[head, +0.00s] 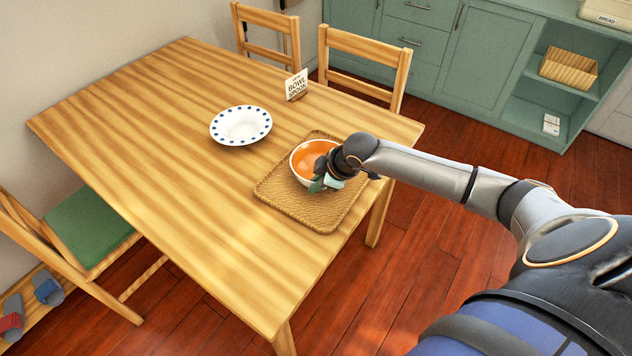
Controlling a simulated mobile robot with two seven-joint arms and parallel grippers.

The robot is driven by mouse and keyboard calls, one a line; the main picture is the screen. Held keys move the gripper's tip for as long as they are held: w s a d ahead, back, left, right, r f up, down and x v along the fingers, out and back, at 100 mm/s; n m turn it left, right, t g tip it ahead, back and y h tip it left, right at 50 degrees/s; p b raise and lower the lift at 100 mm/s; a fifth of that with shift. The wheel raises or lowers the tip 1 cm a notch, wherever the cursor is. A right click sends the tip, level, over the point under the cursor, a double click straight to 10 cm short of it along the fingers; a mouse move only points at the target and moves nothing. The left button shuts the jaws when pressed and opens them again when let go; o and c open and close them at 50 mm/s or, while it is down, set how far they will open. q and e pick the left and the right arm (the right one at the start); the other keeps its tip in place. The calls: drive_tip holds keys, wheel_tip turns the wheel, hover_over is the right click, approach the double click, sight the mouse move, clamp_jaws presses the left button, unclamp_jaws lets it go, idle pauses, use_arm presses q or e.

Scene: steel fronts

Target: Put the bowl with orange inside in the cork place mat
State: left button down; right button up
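A white bowl with an orange inside (306,157) sits on a tan woven place mat (318,218) near the table's right edge. The bowl looks upright. My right gripper (325,183) is at the bowl's right front rim, over the mat. Its fingers overlap the rim in the picture and hide part of the bowl. I cannot tell whether they are closed on the rim. My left gripper is not in view.
A white plate with blue dots (241,125) lies on the wooden table (180,150), left of the mat. A small sign (296,85) stands behind the mat. Chairs (365,65) stand at the far side and left. The table's left half is clear.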

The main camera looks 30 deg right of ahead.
drive_tip(key=o, duration=0.3)
drive_tip(key=p+v, duration=0.1)
drive_tip(key=v, duration=1.1)
drive_tip(key=shift+r+p, duration=0.15)
drive_tip(key=shift+p, duration=0.15)
